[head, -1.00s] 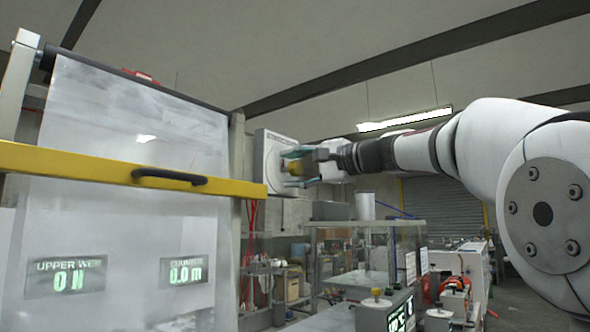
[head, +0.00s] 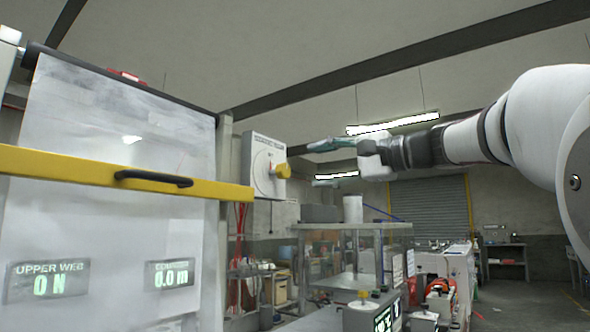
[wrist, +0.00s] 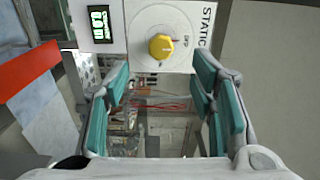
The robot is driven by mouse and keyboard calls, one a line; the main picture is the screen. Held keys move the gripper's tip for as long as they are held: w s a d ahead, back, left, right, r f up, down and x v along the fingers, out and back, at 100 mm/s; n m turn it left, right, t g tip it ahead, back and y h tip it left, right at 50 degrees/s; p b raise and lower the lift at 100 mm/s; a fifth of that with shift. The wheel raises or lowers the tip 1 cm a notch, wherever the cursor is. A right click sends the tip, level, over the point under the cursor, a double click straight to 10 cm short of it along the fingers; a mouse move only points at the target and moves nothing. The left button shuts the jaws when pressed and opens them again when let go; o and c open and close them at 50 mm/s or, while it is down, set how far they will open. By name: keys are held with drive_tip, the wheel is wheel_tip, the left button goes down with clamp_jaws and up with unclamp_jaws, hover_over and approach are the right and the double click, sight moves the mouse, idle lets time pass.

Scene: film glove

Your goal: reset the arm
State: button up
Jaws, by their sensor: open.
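My gripper (head: 328,162) is open and empty in the head view, with teal finger pads spread apart. It is in the air to the right of the white control box (head: 257,180), which carries a yellow knob (head: 283,171). In the wrist view the open fingers (wrist: 165,108) frame free space. The yellow knob (wrist: 160,47) is beyond the fingertips, apart from them, on a white dial panel marked "STATIC". A small green-lit display (wrist: 100,24) is beside the dial.
At left stands a film machine with a yellow bar (head: 120,178), a black handle (head: 153,179) and a translucent sheet (head: 110,120). A clear-walled cabinet (head: 350,250) stands below my gripper. The air around the gripper looks free.

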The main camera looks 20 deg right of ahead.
drive_tip(key=shift+s+d, duration=0.3)
drive_tip(key=shift+s, duration=0.15)
drive_tip(key=s+a+f+n+g+h+p, duration=0.1)
drive_tip(key=s+a+f+g+h, duration=0.15)
drive_tip(key=s+f, duration=0.4)
drive_tip(key=s+a+f+n+g+h+p, duration=0.1)
drive_tip(key=s+a+f+n+g, duration=0.2)
drive_tip(key=f, duration=0.6)
drive_tip(key=s+a+f+g+h, duration=0.1)
drive_tip(key=s+a+f+g, duration=0.1)
drive_tip(key=s+a+f, duration=0.4)
drive_tip(key=s+d+f+n+g+h+p, duration=0.1)
drive_tip(key=s+d+f+n+h, duration=0.1)
drive_tip(key=s+f, duration=0.6)
drive_tip(key=s+d+f+n+g+h+p, duration=0.1)
drive_tip(key=s+d+f+n+g+h, duration=0.1)
drive_tip(key=s+f, duration=0.6)
wheel_tip(320, 180, down, 4)
drive_tip(key=d+n+h, duration=0.1)
drive_tip(key=n+h, duration=0.1)
drive_tip(key=shift+r+n, duration=0.25)
drive_tip(key=shift+n, duration=0.05)
